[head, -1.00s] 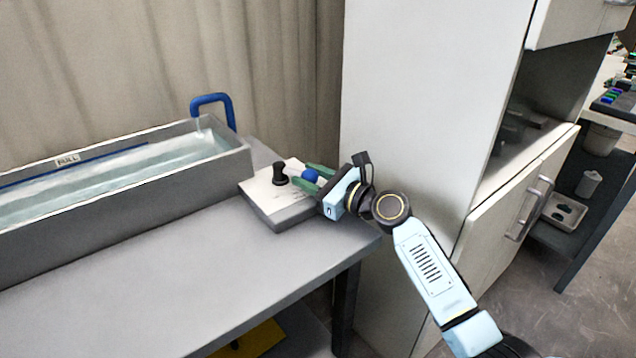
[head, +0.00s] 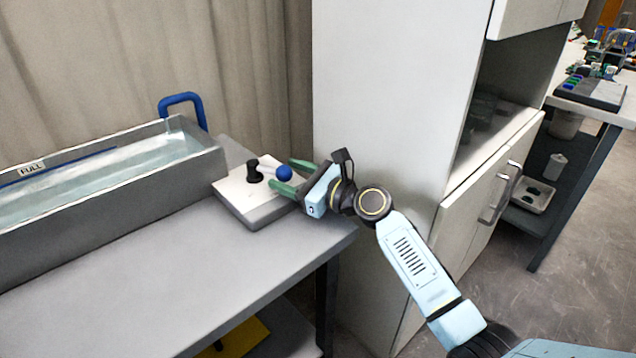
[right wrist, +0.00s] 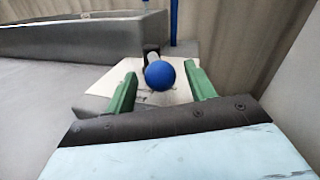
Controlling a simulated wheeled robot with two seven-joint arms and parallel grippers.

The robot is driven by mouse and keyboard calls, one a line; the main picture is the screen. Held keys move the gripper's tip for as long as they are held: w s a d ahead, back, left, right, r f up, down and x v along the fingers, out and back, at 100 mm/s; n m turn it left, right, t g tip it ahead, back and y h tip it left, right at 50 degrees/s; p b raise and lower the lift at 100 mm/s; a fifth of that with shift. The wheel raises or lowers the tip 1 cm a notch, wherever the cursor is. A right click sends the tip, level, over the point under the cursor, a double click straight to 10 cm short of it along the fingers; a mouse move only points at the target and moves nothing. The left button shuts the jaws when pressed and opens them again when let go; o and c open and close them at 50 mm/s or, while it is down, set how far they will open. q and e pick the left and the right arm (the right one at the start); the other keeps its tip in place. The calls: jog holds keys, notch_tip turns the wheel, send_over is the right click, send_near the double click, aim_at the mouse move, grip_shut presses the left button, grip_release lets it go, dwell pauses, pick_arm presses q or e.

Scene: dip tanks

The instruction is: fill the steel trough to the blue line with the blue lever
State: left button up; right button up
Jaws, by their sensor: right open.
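The long steel trough (head: 110,207) stands on the bench at the left and holds clear water (head: 95,180). A blue line (head: 85,157) runs along its inner back wall under a FULL label (head: 31,168). The water surface looks just below the line. A blue spout (head: 182,98) hangs over the right end, with a faint stream under it. The blue lever's ball (head: 284,173) leans towards my right gripper (head: 287,176). That gripper is open, with its green fingers either side of the ball (right wrist: 160,75); I see gaps on both sides. My left gripper is not in view.
The lever's pale base plate (head: 255,208) sits at the bench's right end, with a black post (head: 254,171) on it. A tall white cabinet (head: 385,90) stands close to the right of my gripper. The bench front (head: 150,270) is clear.

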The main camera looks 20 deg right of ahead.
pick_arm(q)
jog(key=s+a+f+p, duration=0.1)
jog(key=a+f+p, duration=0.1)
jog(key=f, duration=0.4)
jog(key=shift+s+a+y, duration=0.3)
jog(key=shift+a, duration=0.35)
pick_arm(e)
jog(key=v, duration=1.1)
jog(key=shift+s+d+r, duration=0.1)
jog(key=shift+s+d, duration=0.15)
jog(key=shift+s, duration=0.1)
jog(key=shift+c, duration=0.4)
